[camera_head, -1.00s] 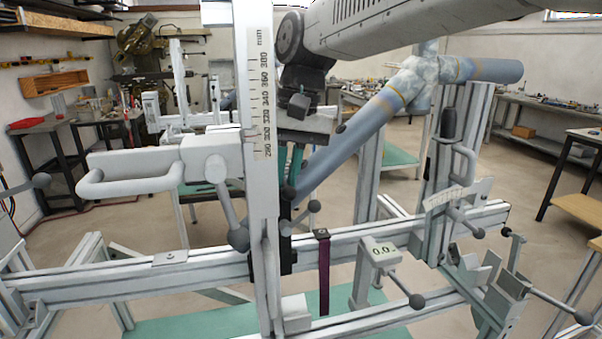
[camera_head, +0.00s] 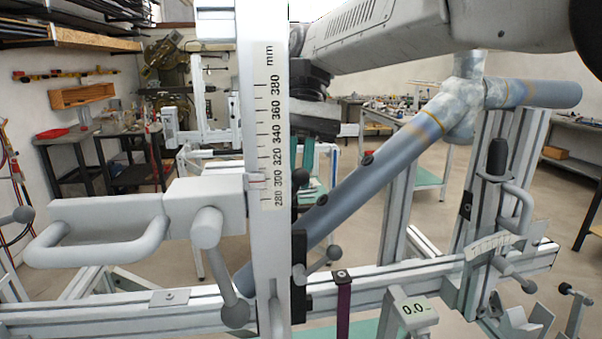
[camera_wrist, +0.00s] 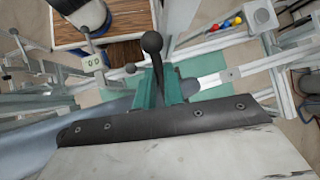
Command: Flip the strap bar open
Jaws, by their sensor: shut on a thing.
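In the wrist view my gripper (camera_wrist: 158,86) has its two teal fingers closed on a dark lever with a ball knob (camera_wrist: 152,42). The knob sticks out past the fingertips. I cannot tell for certain whether this lever belongs to the strap bar. A purple strap (camera_head: 343,308) hangs from the horizontal rail, right of the post.
A grey-blue frame tube (camera_head: 385,155) slants up close to my gripper. A loop handle (camera_head: 100,240) and a ball lever (camera_head: 215,255) stand left of the post. Rails surround the gripper in the wrist view.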

